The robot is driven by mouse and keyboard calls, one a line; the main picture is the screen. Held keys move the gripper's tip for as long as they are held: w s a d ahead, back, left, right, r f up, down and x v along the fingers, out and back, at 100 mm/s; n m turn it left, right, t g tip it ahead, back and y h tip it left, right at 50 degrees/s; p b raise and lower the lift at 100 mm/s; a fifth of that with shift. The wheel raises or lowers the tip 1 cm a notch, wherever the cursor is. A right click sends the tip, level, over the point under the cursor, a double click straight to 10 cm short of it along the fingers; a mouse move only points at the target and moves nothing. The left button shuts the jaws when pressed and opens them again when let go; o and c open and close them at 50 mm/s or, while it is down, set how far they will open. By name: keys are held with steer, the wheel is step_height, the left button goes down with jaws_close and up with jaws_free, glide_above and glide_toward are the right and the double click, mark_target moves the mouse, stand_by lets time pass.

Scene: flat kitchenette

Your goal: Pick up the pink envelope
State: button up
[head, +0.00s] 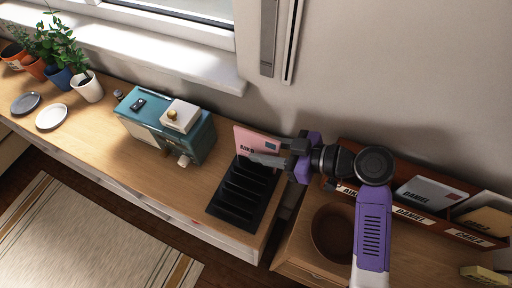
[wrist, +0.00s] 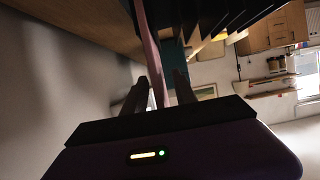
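The pink envelope (head: 256,139) stands upright at the back end of the black slotted rack (head: 229,212), with a name that looks like "AIKO" on its front. My gripper (head: 270,158) reaches in from the right at the envelope's right side, with one grey finger in front of it. In the wrist view the envelope (wrist: 151,50) is a thin pink edge between the two fingers (wrist: 160,92). A gap shows between the envelope and the right finger, so the gripper looks open around it. The far finger is hidden in the head view.
A teal machine (head: 153,122) stands left of the rack. At right, a brown sorter (head: 351,155) with name labels holds several envelopes, and a round brown bowl (head: 330,225) sits below it. The wall is close behind. Plates and potted plants are far left.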

steer(key=shift+x, duration=1.15)
jaws_close()
steer(key=shift+r, duration=0.1)
